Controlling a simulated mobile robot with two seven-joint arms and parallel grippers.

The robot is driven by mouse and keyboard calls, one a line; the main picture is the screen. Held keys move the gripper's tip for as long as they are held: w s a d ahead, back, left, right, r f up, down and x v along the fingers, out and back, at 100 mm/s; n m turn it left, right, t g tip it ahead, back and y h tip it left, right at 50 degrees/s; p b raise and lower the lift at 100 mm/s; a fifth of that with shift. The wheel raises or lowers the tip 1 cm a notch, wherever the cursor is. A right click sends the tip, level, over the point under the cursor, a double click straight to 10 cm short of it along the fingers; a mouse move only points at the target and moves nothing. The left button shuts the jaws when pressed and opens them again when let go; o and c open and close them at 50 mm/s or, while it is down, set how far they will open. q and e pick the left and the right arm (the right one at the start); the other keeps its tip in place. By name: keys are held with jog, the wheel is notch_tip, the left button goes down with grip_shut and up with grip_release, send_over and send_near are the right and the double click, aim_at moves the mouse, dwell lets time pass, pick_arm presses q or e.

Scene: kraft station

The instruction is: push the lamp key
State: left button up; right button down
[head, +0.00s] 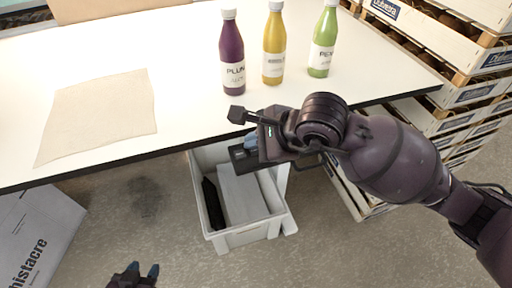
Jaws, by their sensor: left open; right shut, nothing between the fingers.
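I cannot make out a lamp or a lamp key in the head view. My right gripper (248,146) is at the front edge of the white table, above the grey bin. Its fingers are shut with nothing seen between them, and they are partly hidden by its own hand. My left gripper (143,270) is at the bottom edge of the view, low over the floor and apart from the table. Its two blue-tipped fingers are open and empty.
The white table (120,45) holds a brown paper sheet (100,115) and purple (232,55), yellow (274,45) and green (323,45) bottles. A grey bin (245,235) stands below the front edge. Wooden crates (440,45) are stacked right; a carton (35,235) is at lower left.

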aim_at(255, 152)
jog(key=shift+r+p, duration=0.3)
jog(key=shift+r, duration=0.4)
pick_arm(q)
jog(key=shift+w+a+r, duration=0.15)
jog(key=shift+r, duration=0.45)
pick_arm(e)
jog(key=shift+f, duration=0.1)
jog(key=shift+r+p, duration=1.2)
jog(key=shift+r, duration=1.1)
pick_arm(q)
jog(key=shift+t, duration=0.5)
jog(key=r, duration=0.1)
jog(key=w+r, duration=0.1)
jog(key=r, duration=0.3)
jog(key=shift+w+p, duration=0.3)
jog(key=shift+p, duration=0.1)
pick_arm(e)
jog(key=shift+r, duration=0.75)
